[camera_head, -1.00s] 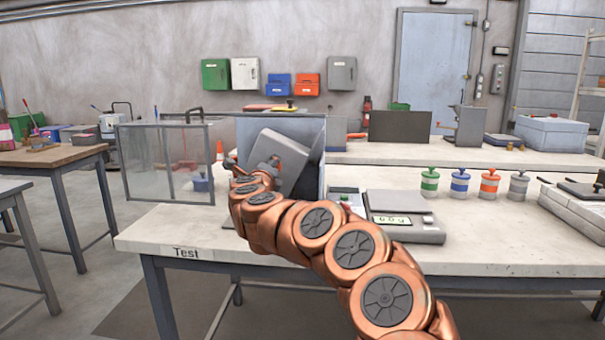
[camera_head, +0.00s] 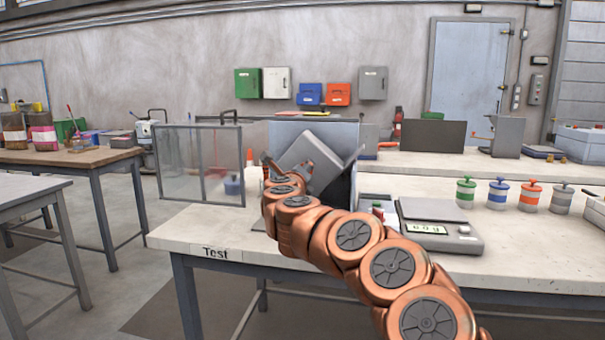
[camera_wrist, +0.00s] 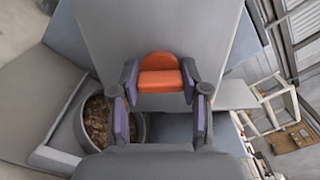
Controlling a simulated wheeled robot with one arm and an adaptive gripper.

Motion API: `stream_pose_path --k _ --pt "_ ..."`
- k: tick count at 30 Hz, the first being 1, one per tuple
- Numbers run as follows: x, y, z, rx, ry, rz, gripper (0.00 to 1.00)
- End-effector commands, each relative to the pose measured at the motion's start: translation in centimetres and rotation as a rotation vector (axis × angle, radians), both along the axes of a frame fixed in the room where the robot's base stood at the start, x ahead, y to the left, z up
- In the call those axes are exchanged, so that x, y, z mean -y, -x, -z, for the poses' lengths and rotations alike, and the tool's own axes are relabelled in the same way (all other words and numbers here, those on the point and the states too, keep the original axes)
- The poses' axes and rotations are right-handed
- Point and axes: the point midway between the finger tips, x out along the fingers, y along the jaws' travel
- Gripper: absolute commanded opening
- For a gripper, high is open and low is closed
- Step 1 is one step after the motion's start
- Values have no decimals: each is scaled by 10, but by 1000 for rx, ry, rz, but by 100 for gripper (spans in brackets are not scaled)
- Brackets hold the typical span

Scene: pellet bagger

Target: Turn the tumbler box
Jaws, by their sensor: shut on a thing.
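The grey tumbler box (camera_head: 318,152) sits tilted, one corner up, inside an open-fronted grey housing (camera_head: 345,130) on the bench marked "Test". In the wrist view the box's grey face (camera_wrist: 160,25) fills the upper middle. My gripper (camera_wrist: 160,82) is shut on an orange handle (camera_wrist: 160,70) on that face, with a finger pad on each side of it. In the head view my arm reaches in from the right, and my gripper (camera_head: 283,168) is at the box's left front, partly hiding it. A round pot of brown pellets (camera_wrist: 97,120) shows beside the gripper in the wrist view.
A clear framed door (camera_head: 180,165) stands open left of the housing. A scale (camera_head: 437,228) with a lit display is on the bench to the right, near my arm. Several capped jars (camera_head: 497,193) stand farther right. Bare bench top (camera_head: 195,228) lies at front left.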

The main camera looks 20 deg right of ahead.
Motion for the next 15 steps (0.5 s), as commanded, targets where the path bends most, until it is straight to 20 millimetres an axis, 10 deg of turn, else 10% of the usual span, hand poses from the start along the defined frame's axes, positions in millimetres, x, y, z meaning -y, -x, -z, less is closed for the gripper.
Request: stream_pose_path --k 8,15 --pt "0 0 1 -1 1 -1 70" --pt "0 0 0 -1 1 -1 71"
